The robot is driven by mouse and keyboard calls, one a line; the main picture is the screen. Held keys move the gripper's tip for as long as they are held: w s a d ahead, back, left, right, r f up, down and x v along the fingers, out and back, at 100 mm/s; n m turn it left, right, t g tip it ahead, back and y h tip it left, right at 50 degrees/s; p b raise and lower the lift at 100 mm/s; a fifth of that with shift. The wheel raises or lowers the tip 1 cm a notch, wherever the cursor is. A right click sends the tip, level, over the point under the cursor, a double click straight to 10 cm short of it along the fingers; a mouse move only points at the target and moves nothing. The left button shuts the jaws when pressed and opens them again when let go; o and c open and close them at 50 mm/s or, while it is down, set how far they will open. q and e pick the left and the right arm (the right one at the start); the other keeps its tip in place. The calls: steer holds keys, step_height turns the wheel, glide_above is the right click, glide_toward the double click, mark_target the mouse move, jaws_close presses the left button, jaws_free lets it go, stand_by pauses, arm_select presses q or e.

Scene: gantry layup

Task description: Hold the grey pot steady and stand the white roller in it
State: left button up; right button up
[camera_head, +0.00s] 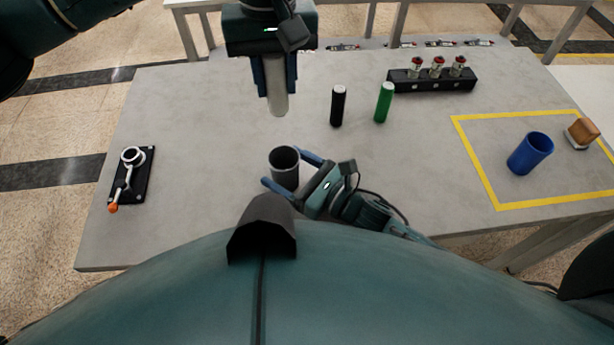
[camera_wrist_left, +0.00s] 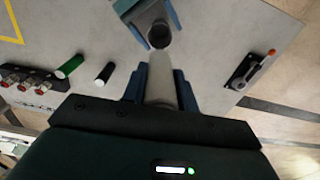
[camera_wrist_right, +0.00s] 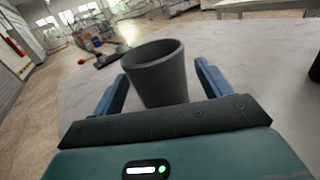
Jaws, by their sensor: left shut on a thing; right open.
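The grey pot (camera_head: 285,168) stands upright and looks empty on the table in front of me. My right gripper (camera_head: 293,170) is open, with its blue fingers on either side of the pot; in the right wrist view the pot (camera_wrist_right: 158,75) sits between the fingers, with gaps showing. My left gripper (camera_head: 275,85) is shut on the white roller (camera_head: 278,100), which hangs roughly upright above the table, behind the pot in the head view. In the left wrist view the roller (camera_wrist_left: 160,78) points toward the pot (camera_wrist_left: 159,36), apart from it.
A black roller (camera_head: 338,106) and a green roller (camera_head: 384,102) stand to the right. Behind them is a black rack (camera_head: 432,80) with red-topped parts. A blue cup (camera_head: 530,152) stands inside yellow tape, a brown-topped block (camera_head: 582,133) nearby. A black fixture (camera_head: 131,175) lies left.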

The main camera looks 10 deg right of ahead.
steer(key=shift+w+a, duration=0.45)
steer(key=shift+a, duration=0.1)
steer(key=shift+c, duration=0.5)
steer(key=c, duration=1)
arm_select(q)
step_height(320, 180, down, 13)
steer(key=shift+r, duration=0.2)
arm_select(e)
steer(key=shift+o, duration=0.2)
arm_select(q)
steer(key=o, duration=1.2)
steer(key=shift+c, duration=0.2)
step_height(320, 180, up, 12)
steer(key=shift+r, duration=0.1)
